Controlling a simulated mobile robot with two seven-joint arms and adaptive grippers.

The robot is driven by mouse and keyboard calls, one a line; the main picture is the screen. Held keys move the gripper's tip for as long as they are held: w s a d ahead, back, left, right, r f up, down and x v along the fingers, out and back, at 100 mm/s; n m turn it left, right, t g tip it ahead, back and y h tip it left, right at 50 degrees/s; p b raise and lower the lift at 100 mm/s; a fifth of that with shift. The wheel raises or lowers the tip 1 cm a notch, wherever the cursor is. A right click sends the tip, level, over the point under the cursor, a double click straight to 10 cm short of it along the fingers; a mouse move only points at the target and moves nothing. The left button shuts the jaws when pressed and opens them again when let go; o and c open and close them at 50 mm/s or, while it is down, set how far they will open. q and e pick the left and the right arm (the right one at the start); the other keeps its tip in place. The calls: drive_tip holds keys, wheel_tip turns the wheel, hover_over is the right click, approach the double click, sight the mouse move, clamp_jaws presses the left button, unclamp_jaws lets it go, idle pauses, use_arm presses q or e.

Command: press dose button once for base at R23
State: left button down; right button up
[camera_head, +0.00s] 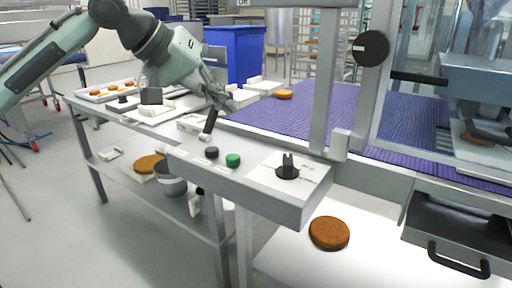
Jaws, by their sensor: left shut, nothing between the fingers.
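A grey control panel (255,192) stands in front of the conveyor. On it are a black round button (211,152), a green round button (232,160) and a black rotary knob (287,168) on a white plate. Their labels are too small to read, so I cannot tell which is the dose button. My left gripper (227,106) is shut and empty, behind and above the buttons, apart from them. Another brown round (329,233) lies on the white surface below the panel. My right gripper is not in view.
A grey upright post (326,80) stands right of the panel. The purple belt (290,116) runs behind. A side table at left holds a tray (104,92) of rounds. A blue bin (233,55) stands behind.

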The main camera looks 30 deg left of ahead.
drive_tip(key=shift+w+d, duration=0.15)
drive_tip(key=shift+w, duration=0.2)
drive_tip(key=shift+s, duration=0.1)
